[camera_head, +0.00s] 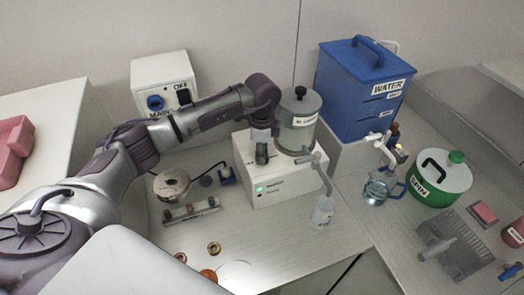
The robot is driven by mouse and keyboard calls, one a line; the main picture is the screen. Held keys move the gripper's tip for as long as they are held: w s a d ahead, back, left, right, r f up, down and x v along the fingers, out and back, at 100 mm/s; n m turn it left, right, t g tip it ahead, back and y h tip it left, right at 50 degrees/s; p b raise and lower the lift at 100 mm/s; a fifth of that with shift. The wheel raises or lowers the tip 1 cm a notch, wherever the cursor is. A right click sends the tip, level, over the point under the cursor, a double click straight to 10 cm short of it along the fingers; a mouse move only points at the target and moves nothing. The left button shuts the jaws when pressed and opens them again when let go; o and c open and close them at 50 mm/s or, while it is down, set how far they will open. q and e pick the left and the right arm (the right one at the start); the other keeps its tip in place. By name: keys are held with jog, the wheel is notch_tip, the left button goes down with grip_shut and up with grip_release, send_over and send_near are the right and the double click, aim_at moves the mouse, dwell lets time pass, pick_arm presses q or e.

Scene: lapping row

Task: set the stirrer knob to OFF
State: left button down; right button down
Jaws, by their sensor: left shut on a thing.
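The white stirrer base (290,186) stands near the middle of the bench, with a green light on its front. A grey lidded tank (300,132) stands on its right part. My left arm reaches in from the left, and my left gripper (262,151) points down at the top left of the base. The gripper is shut on what appears to be the stirrer knob. The fingers hide most of the knob, and I cannot read its setting. My right gripper is not in view.
A white box (148,78) with an OFF label and a blue knob stands behind my arm. A tap and bottle (323,211) are right of the base. A blue WATER tank (352,92), glass jug (376,190) and green-and-white container (440,180) stand further right.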

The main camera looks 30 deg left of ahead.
pick_arm(q)
jog(key=shift+n+p, duration=0.3)
jog(key=shift+n, duration=1.3)
jog(key=c, duration=0.8)
grip_release()
jog(key=shift+r, duration=0.1)
notch_tip(320, 180, up, 12)
jog(key=shift+f, duration=0.1)
